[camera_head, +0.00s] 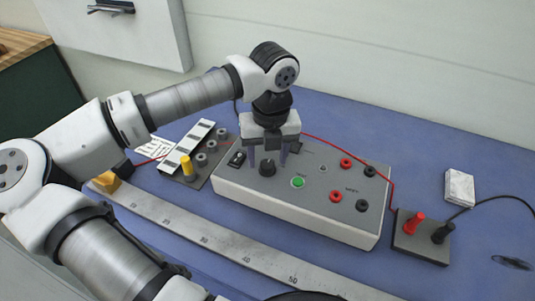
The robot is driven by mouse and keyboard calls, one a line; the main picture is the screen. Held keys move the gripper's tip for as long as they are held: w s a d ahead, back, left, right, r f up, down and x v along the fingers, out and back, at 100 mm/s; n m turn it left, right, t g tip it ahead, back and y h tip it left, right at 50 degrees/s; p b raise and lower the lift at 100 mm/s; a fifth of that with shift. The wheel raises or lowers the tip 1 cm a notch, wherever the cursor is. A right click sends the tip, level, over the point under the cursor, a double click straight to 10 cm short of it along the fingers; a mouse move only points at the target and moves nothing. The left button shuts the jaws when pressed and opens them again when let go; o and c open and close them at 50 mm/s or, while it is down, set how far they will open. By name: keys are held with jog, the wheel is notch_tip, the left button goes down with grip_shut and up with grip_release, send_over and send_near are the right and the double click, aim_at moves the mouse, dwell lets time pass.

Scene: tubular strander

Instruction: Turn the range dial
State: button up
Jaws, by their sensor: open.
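The range dial (267,168) is a black round knob on the left part of the grey top of a white instrument box (300,214). My gripper (267,162) points down over the box, with its two fingers apart on either side of the dial. The fingertips are near the panel. I cannot tell whether either finger touches the knob. The dial's marking is too small to read.
A green button (297,183) and several red and black sockets lie right of the dial. A block with red and black plugs (422,230) stands at the right. A scale ruler (225,244) runs in front. A yellow-topped post (187,168) stands left.

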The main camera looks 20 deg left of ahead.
jog(key=shift+f, duration=0.75)
jog(key=c, duration=1)
